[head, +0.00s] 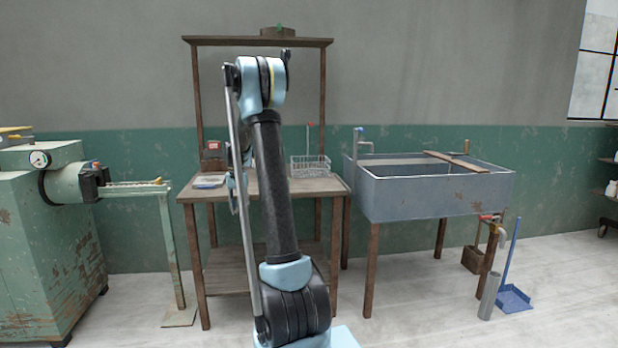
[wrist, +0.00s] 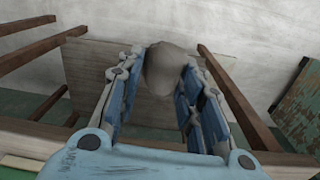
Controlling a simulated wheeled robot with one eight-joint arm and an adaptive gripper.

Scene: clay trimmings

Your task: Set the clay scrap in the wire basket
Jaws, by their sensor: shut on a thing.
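The clay scrap (wrist: 168,66) is a rounded grey lump in the wrist view. It sits between the fingertips of my gripper (wrist: 158,84), which is shut on it. In the head view my arm hides the clay scrap and most of the gripper. The wire basket (head: 310,167) stands on the right part of the wooden worktable, partly beside my arm in the head view. It is not visible in the wrist view.
The worktable (head: 322,187) has posts and a high shelf (head: 225,41). A paper stack (head: 209,181) and a small box (head: 212,160) lie on its left. A grey sink (head: 440,195) stands right, a green machine (head: 45,235) left.

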